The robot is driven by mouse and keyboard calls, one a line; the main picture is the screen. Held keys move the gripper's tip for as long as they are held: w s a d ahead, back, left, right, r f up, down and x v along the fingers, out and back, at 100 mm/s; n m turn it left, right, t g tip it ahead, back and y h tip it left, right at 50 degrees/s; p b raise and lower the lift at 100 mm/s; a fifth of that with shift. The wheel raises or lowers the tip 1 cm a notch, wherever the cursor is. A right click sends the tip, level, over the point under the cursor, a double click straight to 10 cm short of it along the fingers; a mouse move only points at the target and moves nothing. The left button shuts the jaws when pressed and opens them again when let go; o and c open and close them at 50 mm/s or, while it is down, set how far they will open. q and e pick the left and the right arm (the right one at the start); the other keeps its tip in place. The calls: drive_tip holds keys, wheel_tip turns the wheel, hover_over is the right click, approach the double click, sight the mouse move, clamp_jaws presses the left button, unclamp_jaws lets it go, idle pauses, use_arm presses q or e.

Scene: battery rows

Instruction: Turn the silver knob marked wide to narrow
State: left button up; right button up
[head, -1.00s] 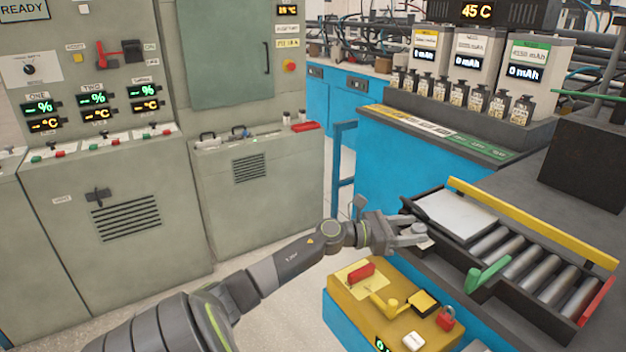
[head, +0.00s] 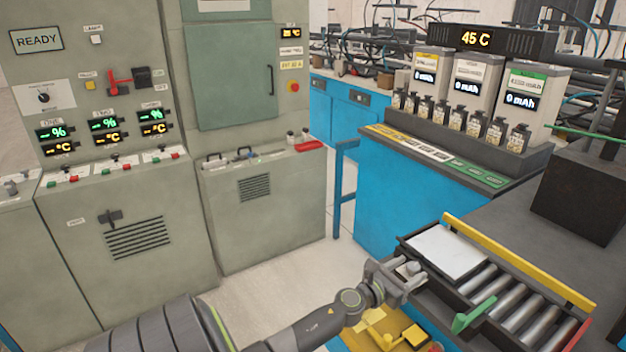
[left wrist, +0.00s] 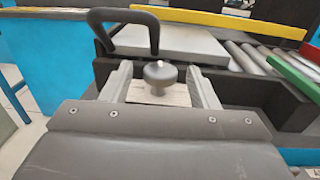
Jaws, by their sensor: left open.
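In the left wrist view a round grey metal knob (left wrist: 160,74) with a pale mark on top stands on a small pale plate (left wrist: 145,97). In the head view the knob (head: 413,267) shows small at the near left corner of the roller tray. My left gripper (left wrist: 160,82) is open, with one finger on each side of the knob; a gap shows on both sides. In the head view the left gripper (head: 405,277) partly covers the plate. Any wide or narrow lettering is too small or hidden to read. My right gripper is out of view.
A dark loop handle (left wrist: 124,18) rises left of the knob. Behind it lie a pale slab (head: 447,250), metal rollers (head: 520,315), a yellow rail (head: 520,262) and a green lever (head: 472,316). A yellow box (head: 383,328) sits below my arm.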

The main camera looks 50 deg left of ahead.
use_arm(q)
drive_tip(key=n+y, duration=0.1)
drive_tip(key=y+p, duration=0.1)
drive_tip(key=shift+d+r+n+y, duration=0.2)
drive_tip(key=shift+d+n+y, duration=0.1)
drive_tip(key=shift+n+y, duration=0.1)
drive_tip(key=n+y, duration=0.2)
drive_tip(key=y, duration=0.1)
drive_tip(key=shift+d+f+g, duration=0.2)
drive_tip(key=shift+g, duration=0.2)
drive_tip(key=v, duration=1.7)
drive_tip(key=s+a+f+n+g+y, duration=0.1)
drive_tip(key=s+a+n+g+y, duration=0.45)
drive_tip(key=n, duration=1.05)
drive_tip(key=s+d+f+n+g+h, duration=0.1)
drive_tip(key=s+f+n+g+h, duration=0.4)
drive_tip(key=n, duration=0.6)
drive_tip(key=s+f, duration=0.2)
drive_tip(key=s, duration=0.1)
drive_tip(key=shift+s+d+f, duration=0.35)
drive_tip(key=shift+f, duration=0.05)
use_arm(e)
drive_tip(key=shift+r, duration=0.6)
use_arm(q)
drive_tip(key=shift+o, duration=0.3)
